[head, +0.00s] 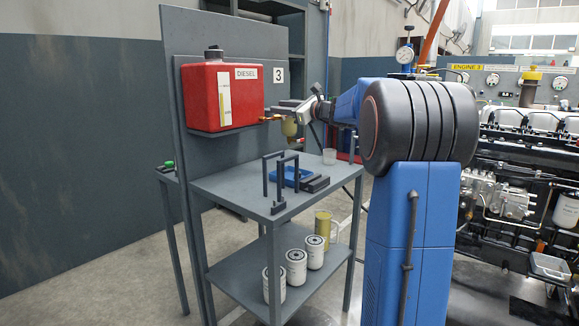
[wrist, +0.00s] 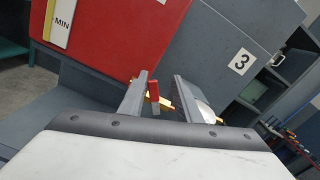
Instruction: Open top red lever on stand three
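Stand three (head: 180,100) is a grey upright panel with a number 3 plate (head: 278,75) and a shelf table in front. A red diesel tank (head: 222,95) is mounted on it. A small red lever (wrist: 154,91) sits on a brass fitting below the tank in the wrist view. My gripper (wrist: 160,92) is open, with the red lever showing between its two fingers, nearer the left one. I cannot tell whether a finger touches it. In the head view my gripper (head: 284,108) is by the tank's lower right corner, above a yellowish filter bowl (head: 289,128).
White filters (head: 296,268) and a yellowish jug (head: 323,224) are on the lower shelf. An engine (head: 520,170) stands at right.

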